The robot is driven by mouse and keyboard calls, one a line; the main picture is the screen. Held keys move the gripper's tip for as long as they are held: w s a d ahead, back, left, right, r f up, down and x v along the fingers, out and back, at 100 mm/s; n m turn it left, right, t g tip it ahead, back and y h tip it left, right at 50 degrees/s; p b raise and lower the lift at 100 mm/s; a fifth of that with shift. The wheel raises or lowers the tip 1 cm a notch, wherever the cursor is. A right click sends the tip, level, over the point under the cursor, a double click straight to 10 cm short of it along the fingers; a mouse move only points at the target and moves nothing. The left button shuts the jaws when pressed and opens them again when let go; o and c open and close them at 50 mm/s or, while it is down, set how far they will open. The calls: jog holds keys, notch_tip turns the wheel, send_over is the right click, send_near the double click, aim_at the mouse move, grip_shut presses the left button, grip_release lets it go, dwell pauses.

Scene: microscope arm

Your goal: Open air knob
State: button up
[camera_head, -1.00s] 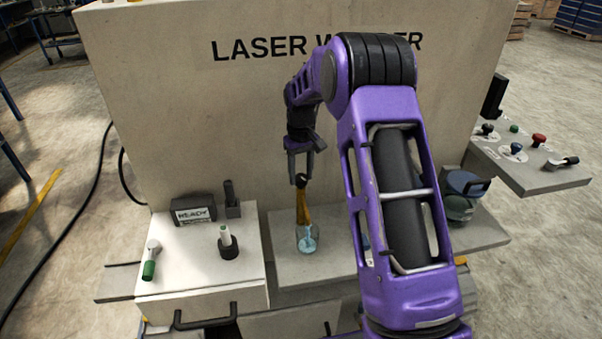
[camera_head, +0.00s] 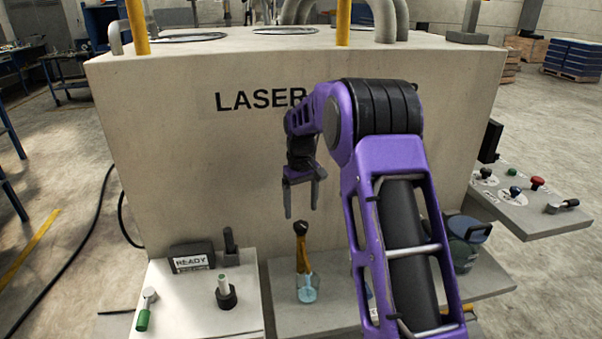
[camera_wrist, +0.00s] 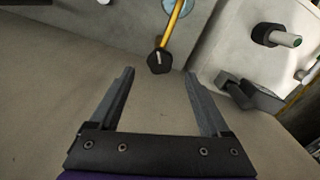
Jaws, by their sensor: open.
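My gripper (camera_head: 301,212) is open and empty in front of the machine's pale wall, just above a yellow-handled tool (camera_head: 303,258) with a dark end. The tool stands in a clear blue cup (camera_head: 308,290). In the wrist view the open fingers (camera_wrist: 159,73) point toward the tool's dark end (camera_wrist: 158,62), with a gap between. No control is labelled as the air knob. Candidates are a green-handled lever (camera_head: 144,315) on the left block and several knobs on the right panel, including red (camera_head: 537,183), blue (camera_head: 515,191) and a silver-black lever (camera_head: 562,206).
A READY display (camera_head: 191,259) and a black-based post with a pale green top (camera_head: 225,291) stand on the left block. A lidded jar (camera_head: 466,250) stands right of my arm on the shelf. The LASER machine wall (camera_head: 200,160) rises behind.

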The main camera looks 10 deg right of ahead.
aim_at(301, 224)
notch_tip(301, 224, up, 12)
dwell(0.3)
jog(key=shift+r, duration=0.15)
